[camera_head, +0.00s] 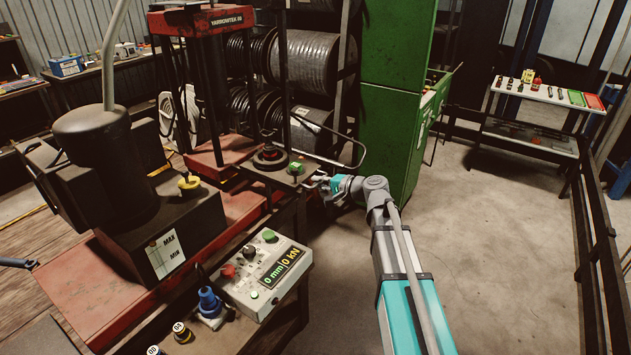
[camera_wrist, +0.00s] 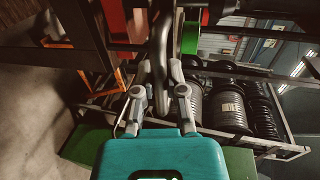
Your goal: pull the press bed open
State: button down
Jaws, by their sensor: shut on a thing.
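The press (camera_head: 205,95) is a red frame with dark upright rods at the left of the head view. My gripper (camera_head: 316,182) is at the right front edge of the bed, at the end of my teal arm. In the wrist view a dark curved bar (camera_wrist: 158,45), seemingly the bed's handle, runs between the fingers of my gripper (camera_wrist: 160,92), which are shut on it.
A green cabinet (camera_head: 393,100) rises just behind my gripper. Hose reels (camera_head: 305,60) are behind the press. Concrete floor (camera_head: 490,240) to the right is clear.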

jog(key=shift+a, duration=0.1)
jog(key=c, duration=0.7)
grip_release()
jog(key=shift+w, duration=0.1)
jog(key=shift+w, duration=0.15)
